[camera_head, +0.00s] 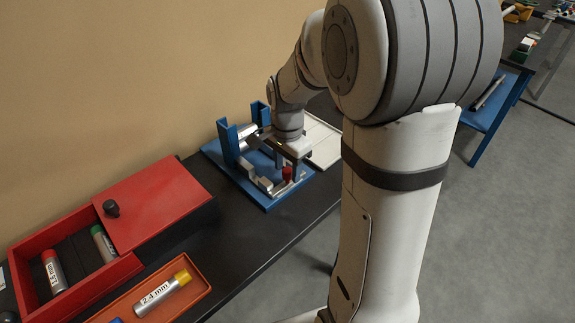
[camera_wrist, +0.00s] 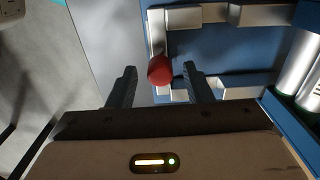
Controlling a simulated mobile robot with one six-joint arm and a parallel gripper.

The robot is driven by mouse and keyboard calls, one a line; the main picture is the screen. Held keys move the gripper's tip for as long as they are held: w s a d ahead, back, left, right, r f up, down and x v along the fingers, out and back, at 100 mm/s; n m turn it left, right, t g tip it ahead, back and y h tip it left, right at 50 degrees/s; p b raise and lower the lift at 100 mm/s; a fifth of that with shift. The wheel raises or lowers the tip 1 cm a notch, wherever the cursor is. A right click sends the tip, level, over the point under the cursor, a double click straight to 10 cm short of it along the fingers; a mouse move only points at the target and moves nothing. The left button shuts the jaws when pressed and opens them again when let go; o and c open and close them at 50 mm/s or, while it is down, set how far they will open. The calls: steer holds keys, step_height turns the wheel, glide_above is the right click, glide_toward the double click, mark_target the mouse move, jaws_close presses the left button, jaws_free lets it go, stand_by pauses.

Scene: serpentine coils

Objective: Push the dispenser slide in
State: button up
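The dispenser (camera_head: 226,150) is a blue frame with two uprights on a blue base, standing on the black bench. Silver cylinders (camera_wrist: 299,68) lie at the right edge of the wrist view. The slide seems to be the pale bar assembly with a red knob (camera_wrist: 160,70); the knob also shows in the head view (camera_head: 287,173). My gripper (camera_wrist: 160,80) is open, with its two dark fingers apart on either side of the knob in the wrist view. Whether a finger touches the knob I cannot tell. In the head view my gripper is over the dispenser's base, its fingers partly hidden.
A red box (camera_head: 128,268) with a partly slid lid (camera_head: 155,200) and black knob holds labelled tubes at the left. An orange tray (camera_head: 199,283) holds a yellow-capped tube (camera_head: 162,292). A white panel (camera_head: 322,142) lies right of the dispenser. A wall stands behind.

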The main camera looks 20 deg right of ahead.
jaws_close()
steer(key=shift+w, duration=0.15)
stand_by(0.4)
